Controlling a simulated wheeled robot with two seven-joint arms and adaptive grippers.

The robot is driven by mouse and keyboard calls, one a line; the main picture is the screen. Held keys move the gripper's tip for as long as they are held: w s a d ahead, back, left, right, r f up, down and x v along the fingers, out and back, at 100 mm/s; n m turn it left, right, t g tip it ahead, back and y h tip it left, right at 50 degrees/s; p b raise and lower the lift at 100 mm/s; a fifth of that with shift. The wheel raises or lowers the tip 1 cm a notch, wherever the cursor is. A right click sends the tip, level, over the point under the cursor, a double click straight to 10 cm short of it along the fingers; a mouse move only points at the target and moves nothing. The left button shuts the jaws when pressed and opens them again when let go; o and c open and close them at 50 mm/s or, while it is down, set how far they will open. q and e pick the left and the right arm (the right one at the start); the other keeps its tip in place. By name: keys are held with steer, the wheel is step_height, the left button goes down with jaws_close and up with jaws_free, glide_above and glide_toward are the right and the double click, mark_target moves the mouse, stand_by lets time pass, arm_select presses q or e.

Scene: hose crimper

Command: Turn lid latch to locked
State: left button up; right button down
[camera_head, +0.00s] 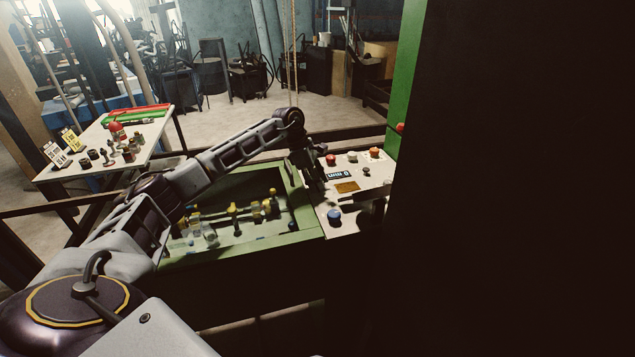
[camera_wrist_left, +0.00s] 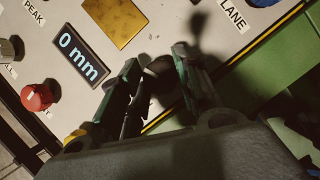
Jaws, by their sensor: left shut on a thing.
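The green-framed lid (camera_head: 304,233) with a clear window lies flat to the left of the control panel (camera_head: 350,218). My left gripper (camera_head: 312,180) reaches down to the edge between the lid and the panel. In the left wrist view, my left gripper (camera_wrist_left: 160,78) is shut on a small dark thing (camera_wrist_left: 160,68) between its fingertips, which appears to be the lid latch. The fingers and shadow hide most of it, so I cannot tell which way it is turned. My right gripper is in neither view.
The panel has a "0 mm" display (camera_wrist_left: 82,55), a red button (camera_wrist_left: 37,97), a gold plate (camera_head: 347,187) and a blue button (camera_head: 334,216). A large dark body with a green edge (camera_head: 405,70) blocks the right. A side table (camera_head: 150,135) holds small parts at the left.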

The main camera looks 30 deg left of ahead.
arm_select(q)
steer(key=shift+w+r+m+g, duration=0.1)
steer(key=shift+m+g, duration=0.2)
steer(key=shift+m, duration=0.7)
steer(key=shift+m+h, duration=0.3)
steer(key=shift+m, duration=0.2)
steer(key=shift+m+g, duration=0.3)
steer(key=shift+g, duration=0.1)
steer(key=o, duration=0.7)
steer(key=shift+a+r, duration=0.25)
steer(key=shift+r, duration=0.2)
steer(key=v, duration=1)
steer(key=shift+a+r, duration=0.15)
steer(key=shift+r, duration=0.25)
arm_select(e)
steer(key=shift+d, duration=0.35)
